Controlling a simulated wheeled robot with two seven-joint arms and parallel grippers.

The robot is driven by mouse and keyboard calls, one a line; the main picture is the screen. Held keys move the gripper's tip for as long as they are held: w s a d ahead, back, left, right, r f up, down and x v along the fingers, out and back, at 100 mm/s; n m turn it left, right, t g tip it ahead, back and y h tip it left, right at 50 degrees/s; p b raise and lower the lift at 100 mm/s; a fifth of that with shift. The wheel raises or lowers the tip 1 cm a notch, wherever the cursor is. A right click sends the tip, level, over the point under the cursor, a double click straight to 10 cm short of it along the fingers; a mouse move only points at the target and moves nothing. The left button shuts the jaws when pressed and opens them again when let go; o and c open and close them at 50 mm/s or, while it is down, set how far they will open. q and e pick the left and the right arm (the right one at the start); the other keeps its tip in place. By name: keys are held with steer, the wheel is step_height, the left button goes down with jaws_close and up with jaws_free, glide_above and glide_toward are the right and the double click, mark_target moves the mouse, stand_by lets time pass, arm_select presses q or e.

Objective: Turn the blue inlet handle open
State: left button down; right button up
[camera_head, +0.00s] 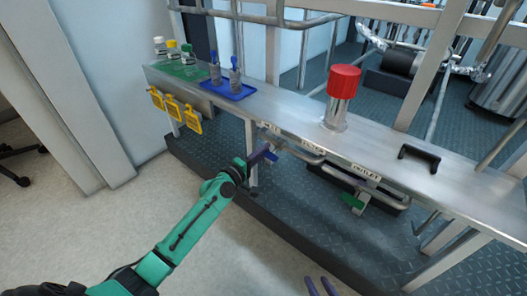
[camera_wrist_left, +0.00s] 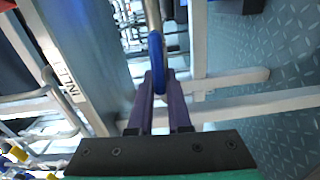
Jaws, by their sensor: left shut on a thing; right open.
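The blue inlet handle (camera_wrist_left: 156,52) is between the purple fingers of my left gripper (camera_wrist_left: 161,76) in the left wrist view, at the end of a metal pipe. In the head view the left gripper (camera_head: 270,154) is shut on it at the bench's front edge, and the handle (camera_head: 272,157) shows only as a small blue bit beside the fingers. An INLET label (camera_wrist_left: 67,82) is on the edge at left in the wrist view. My right gripper (camera_head: 322,287) is open and empty at the bottom of the head view.
A green handle (camera_head: 352,202) hangs under the OUTLET label (camera_head: 366,172). A red-capped vessel (camera_head: 341,95), a black bracket (camera_head: 419,156) and a blue tray (camera_head: 229,91) are on the metal bench. Yellow tags (camera_head: 174,108) hang at its left. Pipes run along the front edge.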

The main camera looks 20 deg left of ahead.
arm_select(q)
steer(key=shift+f+n, duration=0.25)
steer(key=shift+n, duration=0.25)
steer(key=c, duration=0.9)
jaws_free()
steer(key=shift+o, duration=0.2)
steer(key=shift+r, duration=0.1)
steer(key=b+v, duration=0.1)
steer(key=v, duration=1.3)
steer(key=shift+s+b, duration=0.35)
